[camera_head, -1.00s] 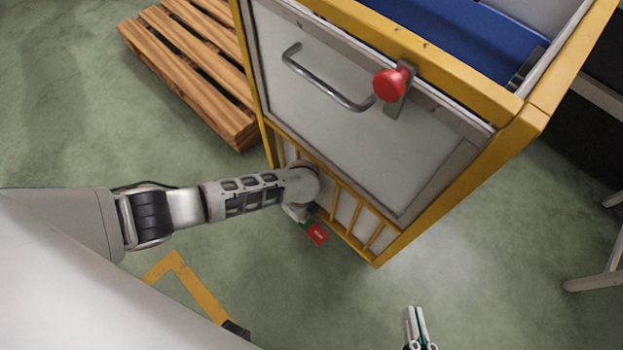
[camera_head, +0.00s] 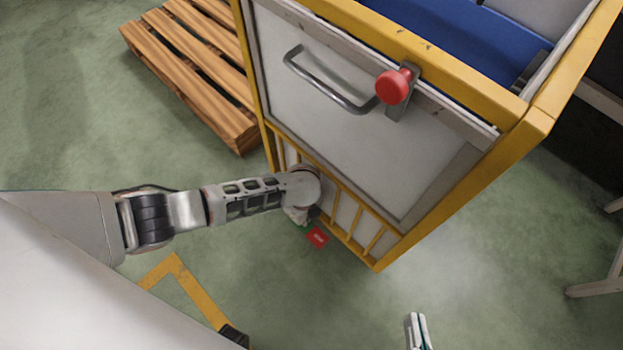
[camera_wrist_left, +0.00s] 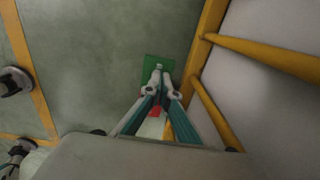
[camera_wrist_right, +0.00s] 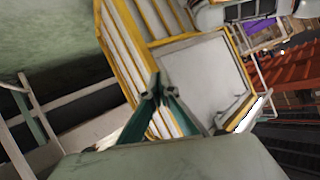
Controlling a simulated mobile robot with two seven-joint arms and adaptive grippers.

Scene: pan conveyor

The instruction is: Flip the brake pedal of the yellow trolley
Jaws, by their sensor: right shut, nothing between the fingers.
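The yellow trolley (camera_head: 455,187) stands before me with a pale front panel. At its foot, a red pedal (camera_head: 317,237) shows beside my left wrist. In the left wrist view a green pedal (camera_wrist_left: 150,66) lies just beyond my left gripper (camera_wrist_left: 160,75), with the red part (camera_wrist_left: 155,112) seen between its fingers. The left fingertips are close together over the green pedal's near edge; whether they touch it or each other is unclear. In the head view my left wrist hides them. My right gripper (camera_head: 418,320) is shut and empty, low over the floor, apart from the trolley.
The trolley front has a metal handle (camera_head: 325,85) and a red knob (camera_head: 393,87). A wooden pallet (camera_head: 190,75) lies left of it. Yellow floor marking (camera_head: 195,290) shows at lower left. Light legs (camera_head: 598,288) stand at the right edge. Open floor lies in front.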

